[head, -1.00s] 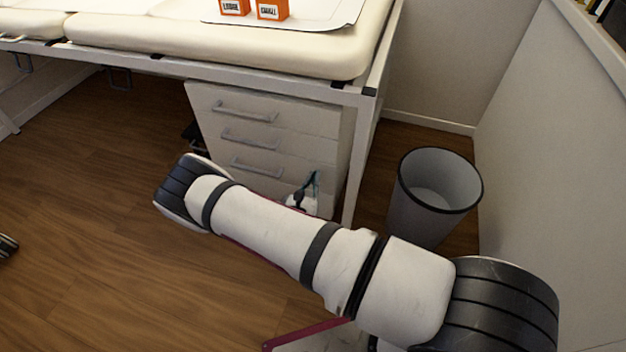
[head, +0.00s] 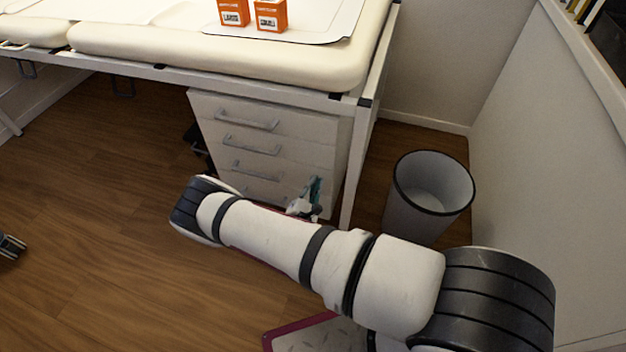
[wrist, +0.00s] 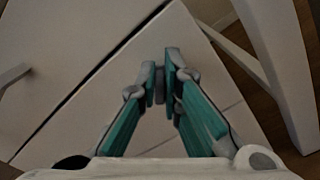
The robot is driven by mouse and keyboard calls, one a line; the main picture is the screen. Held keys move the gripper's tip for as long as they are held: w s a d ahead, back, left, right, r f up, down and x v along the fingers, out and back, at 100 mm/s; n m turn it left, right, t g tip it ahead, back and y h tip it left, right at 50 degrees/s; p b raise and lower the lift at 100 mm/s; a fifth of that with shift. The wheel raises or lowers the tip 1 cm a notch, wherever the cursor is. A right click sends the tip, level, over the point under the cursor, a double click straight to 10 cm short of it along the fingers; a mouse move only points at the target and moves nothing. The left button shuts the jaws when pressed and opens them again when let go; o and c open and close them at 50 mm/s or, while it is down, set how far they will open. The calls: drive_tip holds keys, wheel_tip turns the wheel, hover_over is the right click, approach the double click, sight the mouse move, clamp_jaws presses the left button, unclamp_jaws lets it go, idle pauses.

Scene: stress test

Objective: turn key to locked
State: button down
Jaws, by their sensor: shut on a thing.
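The white drawer cabinet (head: 262,110) stands under the padded table, with several grey handles on its front. My gripper (wrist: 160,78) has teal fingers and is at the cabinet's lower front, to the right of the handles; in the head view it shows partly (head: 314,190), behind my arm. Its fingertips are closed on a small dark grey piece (wrist: 160,85), likely the key, close to the cabinet face. The lock and the key's angle are mostly hidden between the fingers.
A padded table (head: 220,58) with a metal frame stands above the cabinet and bears two orange boxes (head: 234,12). A table leg (head: 357,165) is just right of the cabinet. A grey bin (head: 432,190) stands further right, by the wall. Open wooden floor (head: 90,220) lies to the left.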

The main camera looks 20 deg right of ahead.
drive_tip(key=m+p, duration=0.1)
drive_tip(key=m, duration=0.1)
drive_tip(key=m+p, duration=0.2)
drive_tip(key=m, duration=0.1)
drive_tip(key=shift+s+d+f+m+p, duration=0.15)
drive_tip(key=shift+m+p, duration=0.15)
drive_tip(key=shift+f+m+p, duration=0.15)
drive_tip(key=shift+m+p, duration=0.5)
drive_tip(key=shift+m, duration=0.45)
drive_tip(key=shift+f+m+p, duration=0.1)
drive_tip(key=shift+m+p, duration=0.55)
drive_tip(key=shift+m, duration=0.45)
drive_tip(key=c, duration=1.7)
unclamp_jaws()
drive_tip(key=v, duration=1.2)
